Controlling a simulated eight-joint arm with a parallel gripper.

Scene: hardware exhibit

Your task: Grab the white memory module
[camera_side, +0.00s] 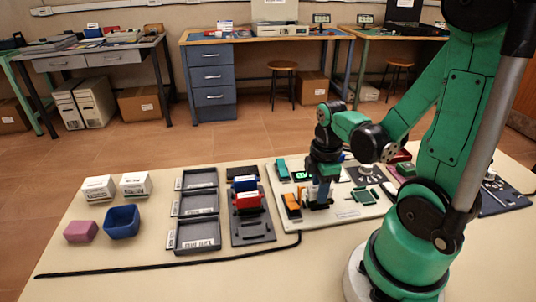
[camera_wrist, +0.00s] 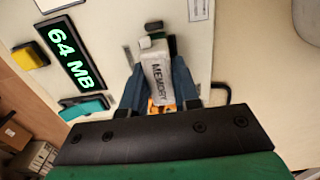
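The white memory module (camera_wrist: 157,72), a slim block lettered "MEMORY", lies between the two dark blue fingers of my gripper (camera_wrist: 160,85) in the wrist view. One finger is close along each side of it. Whether they press on it or leave a small gap cannot be told. In the side view, my gripper (camera_side: 319,204) points down, low over a pale board (camera_side: 345,215). There I cannot make out the module, as the gripper covers that spot.
A display reading "64 MB" (camera_wrist: 70,53) is left of the module in the wrist view, with yellow and teal blocks nearby. In the side view, dark trays (camera_side: 198,234), a rack with red and blue blocks (camera_side: 250,225), white boxes and a blue bin (camera_side: 121,222) stand left.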

